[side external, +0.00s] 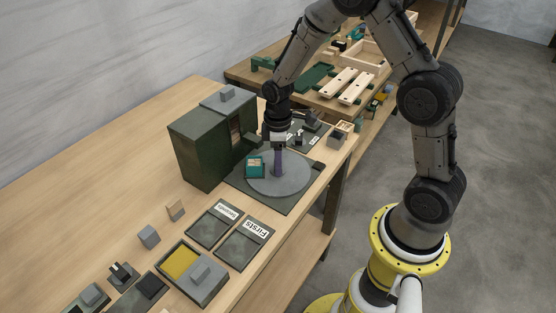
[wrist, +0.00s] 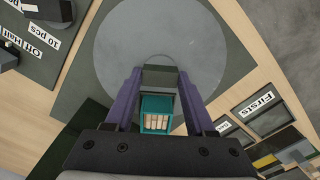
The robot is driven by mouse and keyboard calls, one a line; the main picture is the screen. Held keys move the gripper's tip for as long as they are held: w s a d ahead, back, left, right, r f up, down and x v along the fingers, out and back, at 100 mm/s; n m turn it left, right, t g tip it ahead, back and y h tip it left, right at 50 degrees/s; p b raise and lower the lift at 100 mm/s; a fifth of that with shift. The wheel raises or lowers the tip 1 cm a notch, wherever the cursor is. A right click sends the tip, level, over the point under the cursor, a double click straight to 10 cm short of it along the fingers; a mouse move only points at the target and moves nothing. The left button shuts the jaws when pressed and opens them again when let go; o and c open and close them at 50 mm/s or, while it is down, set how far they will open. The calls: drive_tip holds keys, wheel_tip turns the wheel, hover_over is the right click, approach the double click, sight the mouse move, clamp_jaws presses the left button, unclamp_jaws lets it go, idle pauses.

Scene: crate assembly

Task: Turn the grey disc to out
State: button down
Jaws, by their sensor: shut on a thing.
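The grey disc (side external: 297,183) lies flat on a dark green plate (side external: 291,208) beside a dark green cabinet. It also shows in the wrist view (wrist: 160,35). My gripper (side external: 278,173) points down over the disc. In the wrist view its purple fingers (wrist: 159,78) stand on both sides of a dark upright knob (wrist: 159,76) at the disc's middle, shut on it. A teal crate (side external: 255,167) sits on the disc, left of the fingers; in the wrist view the crate (wrist: 157,113) holds several pale wooden pieces. Part of the disc is hidden by my gripper.
The dark green cabinet (side external: 193,150) stands close at the disc's left. Trays marked Firsts (side external: 246,241) and Seconds (side external: 212,229) lie in front. A grey box (side external: 192,272) with a yellow inside and small blocks stand at the front. Labelled mats lie behind the disc. The table's left is clear.

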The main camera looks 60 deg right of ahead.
drive_tip(key=shift+w+r+n, duration=0.1)
drive_tip(key=shift+r+n, duration=0.05)
drive_tip(key=shift+n, duration=5.35)
drive_tip(key=shift+c, duration=1.2)
unclamp_jaws()
wheel_tip(320, 180, up, 14)
